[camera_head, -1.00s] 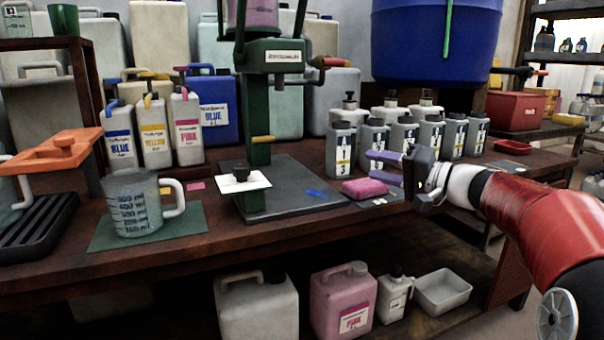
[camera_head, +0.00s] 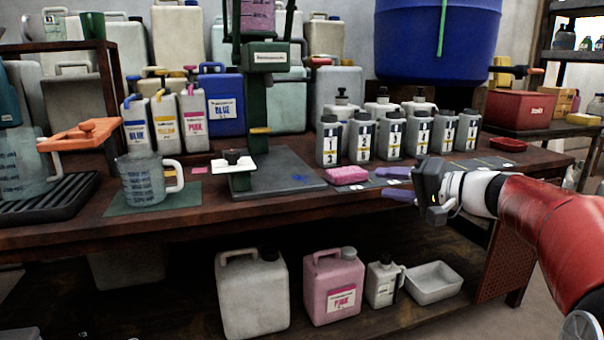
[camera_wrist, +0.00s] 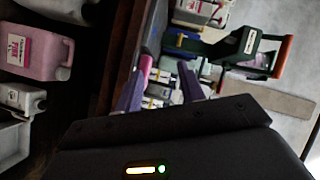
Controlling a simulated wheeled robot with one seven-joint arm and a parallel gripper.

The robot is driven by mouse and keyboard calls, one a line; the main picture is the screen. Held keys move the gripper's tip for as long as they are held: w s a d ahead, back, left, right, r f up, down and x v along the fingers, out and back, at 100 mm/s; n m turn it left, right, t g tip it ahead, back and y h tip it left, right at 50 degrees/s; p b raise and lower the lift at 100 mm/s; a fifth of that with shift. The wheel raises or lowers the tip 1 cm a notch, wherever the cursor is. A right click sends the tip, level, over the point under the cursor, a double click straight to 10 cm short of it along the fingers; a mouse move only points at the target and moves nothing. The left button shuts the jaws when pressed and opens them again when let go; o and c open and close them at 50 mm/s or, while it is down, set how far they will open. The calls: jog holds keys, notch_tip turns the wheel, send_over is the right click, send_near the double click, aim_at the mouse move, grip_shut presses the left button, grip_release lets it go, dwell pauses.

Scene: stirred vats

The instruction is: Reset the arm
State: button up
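My gripper (camera_head: 388,182) is at the right of the head view, in front of the workbench (camera_head: 250,208) near its front edge. Its two purple fingers are apart with nothing held between them. In the wrist view my gripper (camera_wrist: 160,88) also shows both fingers spread, with the bench things beyond them. A pink sponge (camera_head: 347,175) lies on the bench just left of the fingers, apart from them.
Several grey numbered bottles (camera_head: 391,137) stand behind my gripper. A green press stand (camera_head: 258,150) and a measuring jug (camera_head: 143,180) stand farther left. A pink canister (camera_head: 333,287) and a white tray (camera_head: 434,282) are on the lower shelf. Open floor lies at right.

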jog(key=s+a+f+n+g+h+p, duration=0.1)
jog(key=s+a+f+g+h+p, duration=0.15)
jog(key=s+a+f, duration=0.35)
jog(key=s+a+f+n+g+h+p, duration=0.1)
jog(key=s+a+f+g+h, duration=0.15)
jog(key=s, duration=0.45)
jog(key=s+d+f+h+p, duration=0.1)
jog(key=s+d+h+p, duration=0.1)
jog(key=s, duration=0.6)
jog(key=s+d+f+n+h+p, duration=0.1)
jog(key=s+d+h, duration=0.3)
jog(key=s, duration=0.4)
jog(key=shift+s+f+h+p, duration=0.2)
jog(key=shift+f+h+p, duration=0.25)
jog(key=shift+f, duration=0.25)
